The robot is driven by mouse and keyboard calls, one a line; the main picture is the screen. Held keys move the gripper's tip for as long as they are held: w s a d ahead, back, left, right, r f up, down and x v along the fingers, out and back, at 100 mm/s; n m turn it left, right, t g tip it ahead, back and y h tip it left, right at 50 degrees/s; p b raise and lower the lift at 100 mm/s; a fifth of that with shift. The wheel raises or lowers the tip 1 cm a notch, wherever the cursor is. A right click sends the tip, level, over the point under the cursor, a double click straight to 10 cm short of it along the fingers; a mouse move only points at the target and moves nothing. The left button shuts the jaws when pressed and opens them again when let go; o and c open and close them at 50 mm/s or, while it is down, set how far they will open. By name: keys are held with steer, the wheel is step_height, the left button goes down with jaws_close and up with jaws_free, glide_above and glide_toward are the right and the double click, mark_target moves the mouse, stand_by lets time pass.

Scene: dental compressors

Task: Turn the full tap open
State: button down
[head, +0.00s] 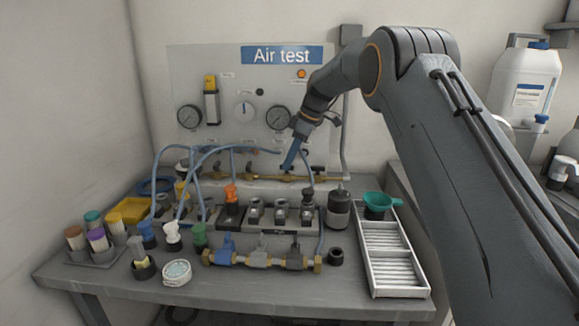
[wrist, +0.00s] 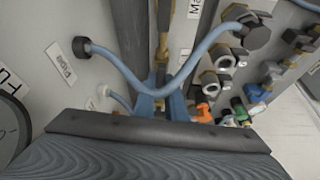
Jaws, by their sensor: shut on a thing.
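My gripper (head: 289,163) reaches down in front of the lower edge of the Air test panel, at the brass pipe (head: 318,179). Its blue fingers also show in the wrist view (wrist: 162,100), close around a small dark tap handle (wrist: 161,76) on the brass pipe (wrist: 163,22). The gripper is shut on this handle. The fingers hide much of it, so its exact turn angle cannot be told. A label beginning "Fu" (wrist: 9,82) is cut off at the wrist view's left edge. No readable label ties the held tap to a name.
A blue hose (wrist: 130,78) loops close across the fingers in the wrist view. Gauges (head: 278,118) sit on the panel above. A valve block (head: 262,213), a brass manifold (head: 260,258), a white tray (head: 365,280) and a green funnel (head: 377,199) crowd the bench.

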steer(key=shift+n+g+b, duration=0.3)
steer(key=shift+n+b, duration=0.05)
steer(key=shift+n, duration=0.25)
steer(key=c, duration=1.8)
jaws_free()
steer(key=b+v, duration=0.1)
steer(key=v, duration=0.6)
steer(key=shift+d+r, duration=0.25)
steer(key=shift+r, duration=0.1)
